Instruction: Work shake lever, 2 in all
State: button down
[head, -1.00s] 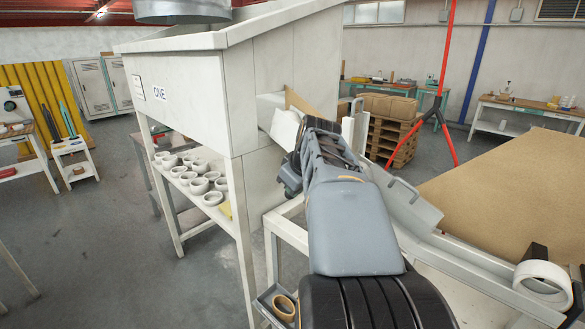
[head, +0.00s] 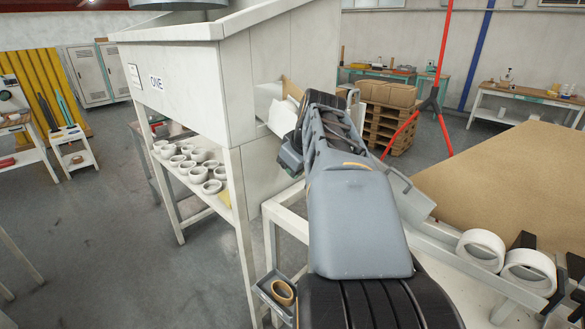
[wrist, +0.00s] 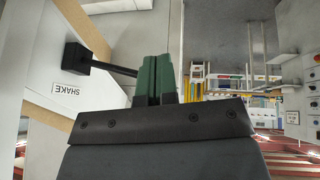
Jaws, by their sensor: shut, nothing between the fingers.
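In the wrist view the shake lever (wrist: 112,68) is a thin black rod coming out of a black block (wrist: 76,58) on a pale panel. A label reading SHAKE (wrist: 67,88) is beside the block, seen upside down. My gripper (wrist: 157,58) has green finger pads pressed together with nothing between them. The rod runs up to the side of the left pad; whether it touches cannot be told. In the head view my own arm hides the lever and my fingertips.
Two white rolls (head: 480,248) (head: 528,272) sit on the sloping rail at right. A tan roll (head: 283,292) lies in a small grey tray. A brown tabletop (head: 510,185) is beyond.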

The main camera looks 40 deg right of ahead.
jog(key=v, duration=0.9)
jog(key=shift+a, duration=0.25)
